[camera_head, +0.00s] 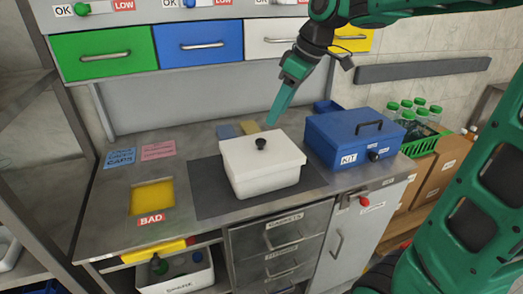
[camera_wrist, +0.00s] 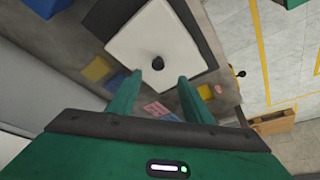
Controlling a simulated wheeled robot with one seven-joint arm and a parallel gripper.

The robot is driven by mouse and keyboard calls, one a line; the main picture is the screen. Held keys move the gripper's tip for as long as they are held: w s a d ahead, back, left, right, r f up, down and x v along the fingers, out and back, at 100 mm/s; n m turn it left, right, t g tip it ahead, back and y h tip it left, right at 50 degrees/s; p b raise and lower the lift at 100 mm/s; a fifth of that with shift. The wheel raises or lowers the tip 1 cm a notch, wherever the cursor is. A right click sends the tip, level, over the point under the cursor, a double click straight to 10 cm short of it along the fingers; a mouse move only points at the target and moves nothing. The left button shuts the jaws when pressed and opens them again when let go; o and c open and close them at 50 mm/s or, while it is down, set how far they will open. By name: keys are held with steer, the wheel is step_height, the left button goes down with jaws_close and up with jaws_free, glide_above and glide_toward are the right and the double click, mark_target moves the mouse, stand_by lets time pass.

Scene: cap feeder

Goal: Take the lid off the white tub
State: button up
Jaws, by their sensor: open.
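The white tub (camera_head: 266,183) stands on a dark mat on the workbench, with its white lid (camera_head: 243,153) on it. A black knob (camera_head: 261,143) sticks up from the middle of the lid. In the wrist view the lid (camera_wrist: 135,35) and its knob (camera_wrist: 158,63) lie just beyond my fingertips. My gripper (camera_head: 272,121) is above and behind the tub in the head view, pointing down. In the wrist view my gripper (camera_wrist: 160,77) is open, its two fingers apart, with nothing between them. The tub's walls are hidden under the lid in the wrist view.
A blue box marked KIT (camera_head: 352,137) stands close right of the tub. A yellow opening marked BAD (camera_head: 152,197) is at the left of the bench. Coloured drawers (camera_head: 198,43) hang behind. A green crate of bottles (camera_head: 421,143) is at the right.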

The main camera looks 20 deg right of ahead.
mark_target(261, 140)
steer(key=shift+w+x, duration=0.2)
steer(key=shift+x, duration=2.5)
steer(key=shift+w+x, duration=0.2)
steer(key=shift+x, duration=2.45)
steer(key=shift+r, duration=0.1)
steer(key=shift+c, duration=0.3)
jaws_close()
